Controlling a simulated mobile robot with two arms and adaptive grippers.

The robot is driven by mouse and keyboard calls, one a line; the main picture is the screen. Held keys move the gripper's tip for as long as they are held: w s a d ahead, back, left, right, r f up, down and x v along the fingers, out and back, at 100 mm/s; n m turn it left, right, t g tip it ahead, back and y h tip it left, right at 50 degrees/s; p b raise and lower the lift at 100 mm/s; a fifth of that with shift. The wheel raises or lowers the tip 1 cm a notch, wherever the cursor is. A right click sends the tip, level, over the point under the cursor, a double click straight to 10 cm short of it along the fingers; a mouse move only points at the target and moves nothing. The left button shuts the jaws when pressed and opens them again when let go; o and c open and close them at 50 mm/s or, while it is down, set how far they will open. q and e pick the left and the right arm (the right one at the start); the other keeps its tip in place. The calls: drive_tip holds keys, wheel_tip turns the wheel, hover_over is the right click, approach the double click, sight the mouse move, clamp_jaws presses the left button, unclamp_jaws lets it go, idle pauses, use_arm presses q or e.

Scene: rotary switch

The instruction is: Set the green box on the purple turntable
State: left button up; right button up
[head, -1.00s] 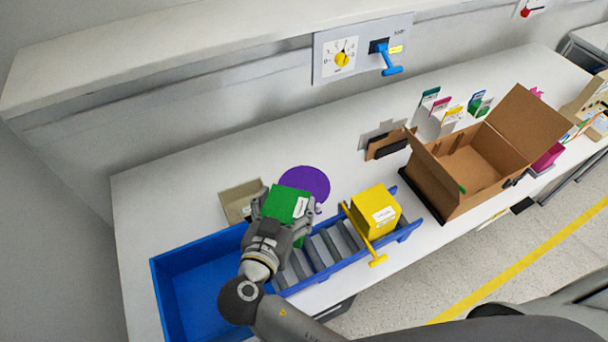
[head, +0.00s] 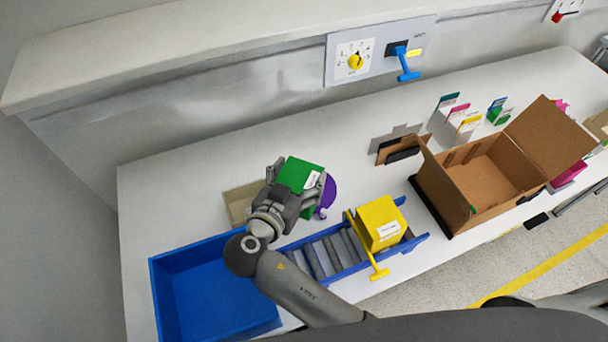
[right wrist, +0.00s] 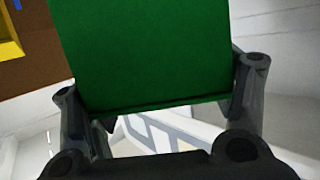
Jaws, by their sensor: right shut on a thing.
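The green box (head: 298,174) is held in my right gripper (head: 298,188), over the purple turntable (head: 328,194) in the head view. The box hides most of the turntable; only its right part shows. I cannot tell whether the box touches it. In the right wrist view the green box (right wrist: 150,50) fills the middle, between the two fingers of my right gripper (right wrist: 165,95). My left gripper is not in view.
A blue bin (head: 210,295) is at the front left, beside a roller conveyor with a yellow box (head: 380,222). A beige tray (head: 240,203) lies left of the gripper. An open cardboard box (head: 470,205) stands to the right. A rotary switch panel (head: 356,62) is on the wall.

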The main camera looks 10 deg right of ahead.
drive_tip(key=w, duration=0.1)
drive_tip(key=w+f+b, duration=0.1)
drive_tip(key=w, duration=0.1)
drive_tip(key=w+f, duration=0.1)
drive_tip(key=shift+w+d+f, duration=0.1)
drive_tip(key=shift+w+d, duration=0.2)
drive_tip(key=shift+d, duration=0.05)
drive_tip(key=w+d+f+b, duration=0.1)
drive_tip(key=w+f+b, duration=0.3)
drive_tip(key=f, duration=0.5)
drive_tip(key=shift+w+b, duration=0.3)
drive_tip(key=shift+b, duration=0.8)
drive_tip(key=o, duration=1.2)
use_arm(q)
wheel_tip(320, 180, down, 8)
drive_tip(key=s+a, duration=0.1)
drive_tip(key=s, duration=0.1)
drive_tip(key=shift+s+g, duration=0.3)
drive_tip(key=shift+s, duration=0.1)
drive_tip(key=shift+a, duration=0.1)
